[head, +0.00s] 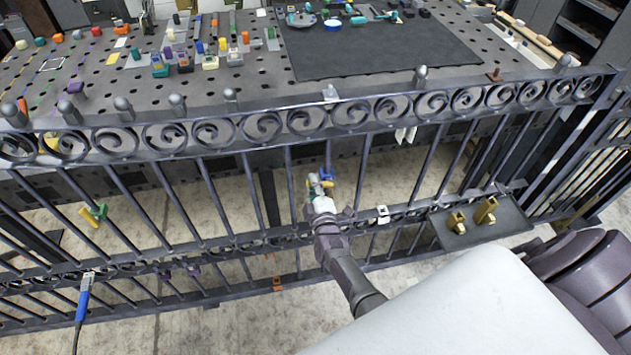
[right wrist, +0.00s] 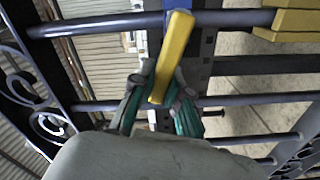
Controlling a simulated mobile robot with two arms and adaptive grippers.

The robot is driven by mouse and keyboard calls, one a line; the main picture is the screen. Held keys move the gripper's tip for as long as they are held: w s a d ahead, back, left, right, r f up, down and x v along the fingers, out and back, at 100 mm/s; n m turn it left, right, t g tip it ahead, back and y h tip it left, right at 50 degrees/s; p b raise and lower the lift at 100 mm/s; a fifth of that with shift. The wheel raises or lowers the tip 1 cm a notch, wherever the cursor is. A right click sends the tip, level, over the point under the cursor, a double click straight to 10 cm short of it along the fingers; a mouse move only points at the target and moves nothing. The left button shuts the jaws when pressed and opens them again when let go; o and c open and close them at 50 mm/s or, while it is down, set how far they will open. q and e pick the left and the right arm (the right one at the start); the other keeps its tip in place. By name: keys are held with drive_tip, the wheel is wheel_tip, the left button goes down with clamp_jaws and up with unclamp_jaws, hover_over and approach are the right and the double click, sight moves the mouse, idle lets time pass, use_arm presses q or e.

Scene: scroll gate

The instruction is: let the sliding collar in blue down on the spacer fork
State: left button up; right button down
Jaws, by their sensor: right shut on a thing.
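The blue sliding collar (head: 328,173) is on an upright bar of the gate, partly hidden by my right gripper (head: 319,183). In the right wrist view, my right gripper (right wrist: 160,112) has its green-padded fingers closed on a yellow bar (right wrist: 172,55), which looks like the collar's handle. Most of the collar is hidden behind it there. Yellow blocks (right wrist: 295,20) lie further down the same bar, apart from the handle, and look like the spacer fork; whether the collar touches them I cannot tell. My left gripper is out of view.
The gate's scrolled top rail (head: 350,114) and upright bars surround my gripper. A tray (head: 505,226) with brass pieces hangs at the right. A green and yellow clip (head: 97,213) and a blue cabled tool (head: 83,298) are at the left. A perforated table (head: 250,75) stands behind.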

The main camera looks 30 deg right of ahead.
drive_tip(key=shift+a+f+n, duration=0.15)
drive_tip(key=shift+f+n, duration=0.25)
drive_tip(key=shift+n, duration=0.6)
drive_tip(key=shift+b, duration=0.3)
drive_tip(key=c, duration=1.1)
unclamp_jaws()
